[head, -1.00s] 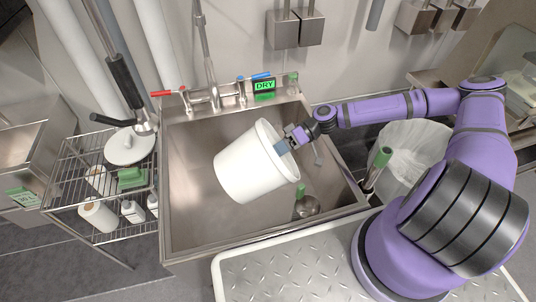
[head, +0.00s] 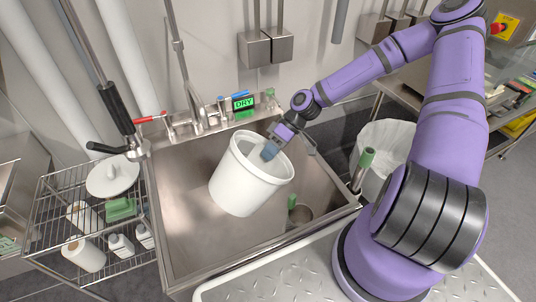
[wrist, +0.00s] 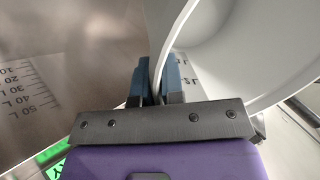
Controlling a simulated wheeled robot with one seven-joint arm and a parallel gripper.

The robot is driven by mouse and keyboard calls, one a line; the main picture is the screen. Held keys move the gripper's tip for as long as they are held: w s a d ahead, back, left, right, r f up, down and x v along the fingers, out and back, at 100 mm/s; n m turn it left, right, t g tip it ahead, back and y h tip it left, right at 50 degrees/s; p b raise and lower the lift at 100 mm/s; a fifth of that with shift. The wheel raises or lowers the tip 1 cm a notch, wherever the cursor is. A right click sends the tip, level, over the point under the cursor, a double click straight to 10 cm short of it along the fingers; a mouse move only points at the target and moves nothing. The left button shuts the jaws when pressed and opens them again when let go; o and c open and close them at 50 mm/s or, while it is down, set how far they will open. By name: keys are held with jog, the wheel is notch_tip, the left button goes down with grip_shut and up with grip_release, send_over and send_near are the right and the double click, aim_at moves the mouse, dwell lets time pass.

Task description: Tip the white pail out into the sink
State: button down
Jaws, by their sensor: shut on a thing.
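The white pail (head: 238,192) hangs over the sink (head: 176,215), tilted a little, with its open mouth facing up and slightly right in the head view. Its white inner wall shows, but its bottom and any contents cannot be made out. My gripper (head: 269,151) is shut on the pail's rim at the far right side. In the wrist view my gripper's blue fingers (wrist: 159,82) pinch the rim of the pail (wrist: 235,45), one on each side of the wall. The pail hides part of the sink floor.
A tap set with a green DRY display (head: 243,103) stands on the sink's back edge. A wire rack (head: 60,225) with bottles stands left. A bin with a clear liner (head: 385,145) stands right.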

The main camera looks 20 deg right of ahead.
jog(key=shift+a+r+h, duration=0.2)
jog(key=shift+r+h, duration=0.5)
jog(key=shift+h, duration=0.15)
jog(key=shift+a+r+h, duration=0.25)
jog(key=shift+r+h, duration=0.45)
jog(key=shift+h, duration=0.1)
jog(key=shift+a+r+h, duration=0.2)
jog(key=shift+r+h, duration=0.5)
jog(key=shift+h, duration=0.15)
jog(key=shift+a+r+m+h, duration=0.15)
jog(key=shift+r+h, duration=0.45)
jog(key=shift+h, duration=0.05)
jog(key=shift+a+r+m+h, duration=0.15)
jog(key=shift+r+h, duration=0.45)
jog(key=shift+h, duration=0.05)
